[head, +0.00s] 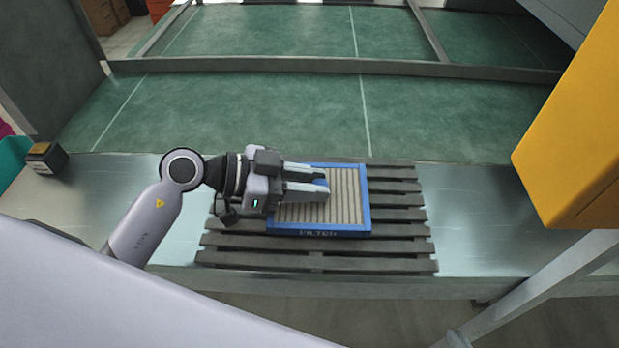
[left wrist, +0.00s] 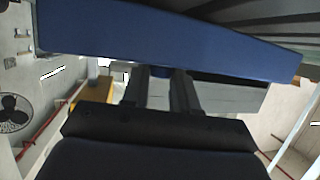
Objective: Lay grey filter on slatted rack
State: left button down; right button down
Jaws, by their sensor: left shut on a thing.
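The grey filter (head: 348,205) is a square of grey-beige pleats in a blue frame marked FILTER. It appears flat over the middle of the dark slatted rack (head: 315,263); I cannot tell whether it rests fully on the slats. My left gripper (head: 325,183) reaches in from the left over the filter, shut on a small blue part of it near its middle. In the left wrist view the filter's blue side (left wrist: 160,40) spans the top, with my left gripper's fingers (left wrist: 163,75) below it. My right gripper is not in view.
The rack lies on a metal ledge (head: 480,215) with bare room to its right. Behind is a green belt (head: 260,110) with a metal rail. A small dark box (head: 45,158) stands at the left. A yellow housing (head: 575,130) overhangs the right side.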

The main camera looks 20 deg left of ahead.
pick_arm(q)
jog(key=shift+s+f, duration=0.1)
jog(key=shift+f, duration=0.3)
jog(key=c, duration=0.9)
grip_release()
jog(key=shift+f, duration=0.15)
jog(key=shift+o, duration=0.2)
jog(key=shift+s+d, duration=0.1)
jog(key=v, duration=0.7)
jog(key=r+v, duration=0.1)
jog(key=v, duration=0.3)
jog(key=shift+w+r+p, duration=0.15)
jog(key=shift+w+p, duration=0.1)
jog(key=shift+p, duration=0.1)
jog(key=shift+s+a+r, duration=0.3)
jog(key=shift+a, duration=0.2)
